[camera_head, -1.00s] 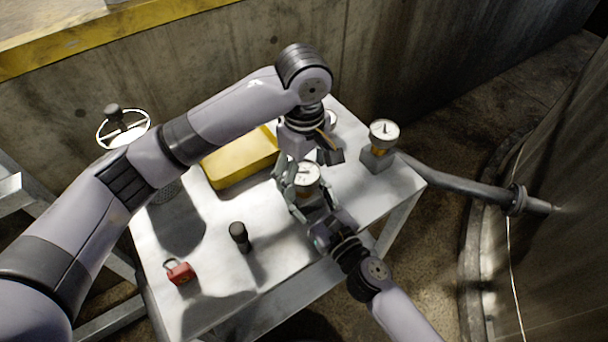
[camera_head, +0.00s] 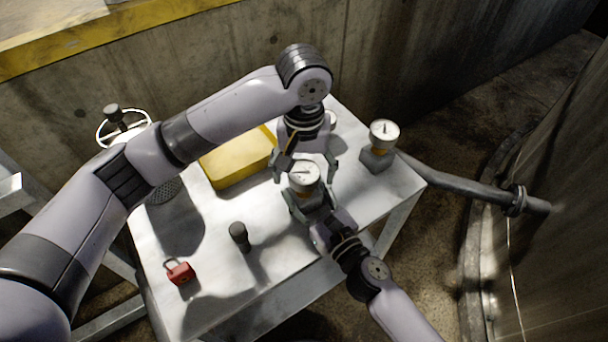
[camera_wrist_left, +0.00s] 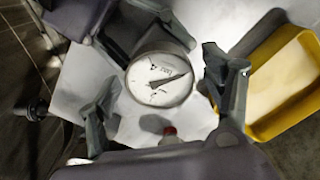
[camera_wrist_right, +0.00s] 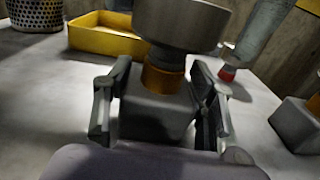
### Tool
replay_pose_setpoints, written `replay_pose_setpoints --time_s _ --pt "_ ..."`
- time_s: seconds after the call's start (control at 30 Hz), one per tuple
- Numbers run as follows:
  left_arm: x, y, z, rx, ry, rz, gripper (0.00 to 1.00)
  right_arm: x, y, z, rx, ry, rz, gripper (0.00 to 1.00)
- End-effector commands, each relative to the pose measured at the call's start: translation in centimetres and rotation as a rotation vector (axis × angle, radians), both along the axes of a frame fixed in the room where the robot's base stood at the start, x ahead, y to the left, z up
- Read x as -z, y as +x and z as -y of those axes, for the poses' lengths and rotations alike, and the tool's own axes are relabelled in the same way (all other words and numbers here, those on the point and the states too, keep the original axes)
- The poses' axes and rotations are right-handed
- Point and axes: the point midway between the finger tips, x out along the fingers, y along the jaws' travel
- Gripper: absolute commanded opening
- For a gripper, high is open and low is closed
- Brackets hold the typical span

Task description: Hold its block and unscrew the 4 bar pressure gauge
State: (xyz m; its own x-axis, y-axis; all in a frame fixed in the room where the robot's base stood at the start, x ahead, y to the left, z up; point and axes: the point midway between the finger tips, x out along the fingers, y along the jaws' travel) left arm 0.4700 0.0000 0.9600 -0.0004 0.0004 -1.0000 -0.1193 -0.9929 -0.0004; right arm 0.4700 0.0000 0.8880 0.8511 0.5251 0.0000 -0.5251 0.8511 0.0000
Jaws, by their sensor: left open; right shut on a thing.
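A round white-faced pressure gauge (camera_head: 304,174) stands upright at the middle of the table, on a brass neck (camera_wrist_right: 163,80) above a grey block (camera_wrist_right: 155,118). Its dial (camera_wrist_left: 160,80) faces up; I cannot read its number surely. My right gripper (camera_wrist_right: 158,105) is shut on the block, a finger on each side. My left gripper (camera_head: 305,168) is open above the gauge. In the left wrist view its fingers (camera_wrist_left: 158,85) are apart on either side of the dial, with visible gaps. A second gauge (camera_head: 384,132) on its own block (camera_head: 377,160) stands at the right.
A yellow tray (camera_head: 238,178) lies behind the gauge. A black-topped cylinder (camera_head: 239,232) and red padlock (camera_head: 180,272) are on the front left of the table. A small red-ended thing (camera_wrist_right: 228,74) is near the gauge. A pipe (camera_head: 455,183) runs past the right edge.

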Motion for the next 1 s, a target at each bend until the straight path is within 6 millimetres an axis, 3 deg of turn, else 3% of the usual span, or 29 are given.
replay_pose_setpoints --time_s 0.2,0.47,0.7,1.0 --pt "-0.04 0.04 -0.02 0.285 0.001 0.000 0.74 0.02 0.00 0.00 0.000 0.001 -0.001 0.20" --pt "-0.03 0.05 -0.01 0.474 0.000 0.001 0.74 0.02 0.00 0.00 0.000 0.001 -0.001 0.20" --pt "0.00 0.02 -0.04 0.790 0.001 0.000 0.74 0.02 0.00 0.00 0.000 0.001 -0.001 0.20" --pt "-0.01 0.01 -0.01 0.865 0.000 0.000 0.74 0.02 -0.01 0.01 0.000 0.001 -0.001 0.20"
